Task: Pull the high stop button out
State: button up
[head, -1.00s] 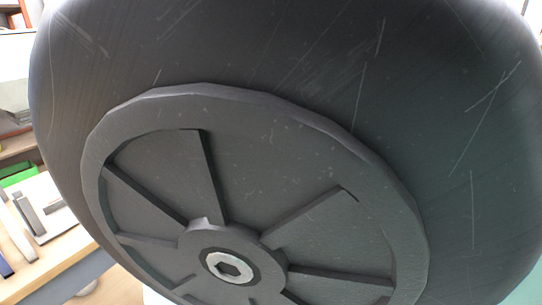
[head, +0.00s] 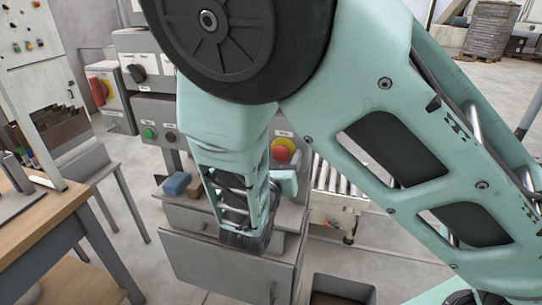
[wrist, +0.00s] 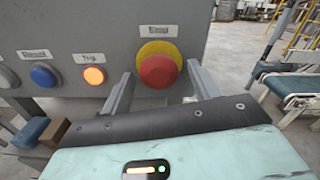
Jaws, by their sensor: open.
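The high stop button (wrist: 158,71) is a red mushroom head on a yellow collar, on the front of a grey panel. It also shows in the head view as a red button (head: 281,154) right of my arm. In the wrist view my gripper (wrist: 158,75) is open, with one finger left of the red head and one right of it. The fingers look apart from the button, though their exact depth is hard to judge. In the head view my arm hides the panel around the button and my fingers do not show clearly.
Left of the button, the panel has a lit orange button (wrist: 94,76) and a blue button (wrist: 43,76). In the head view, a red and yellow switch (head: 99,91) sits on a grey box. A blue block (head: 177,184) lies on the shelf below. A roller conveyor (head: 335,183) stands behind.

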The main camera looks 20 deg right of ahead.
grip_shut()
jog(key=shift+s+a+r+p, duration=0.15)
jog(key=shift+s+a+p, duration=0.15)
jog(key=shift+p, duration=0.15)
jog(key=shift+s+f, duration=0.15)
jog(key=shift+f, duration=0.05)
grip_release()
jog(key=shift+s+a, duration=0.1)
jog(key=p+v, duration=0.4)
jog(key=v, duration=1.3)
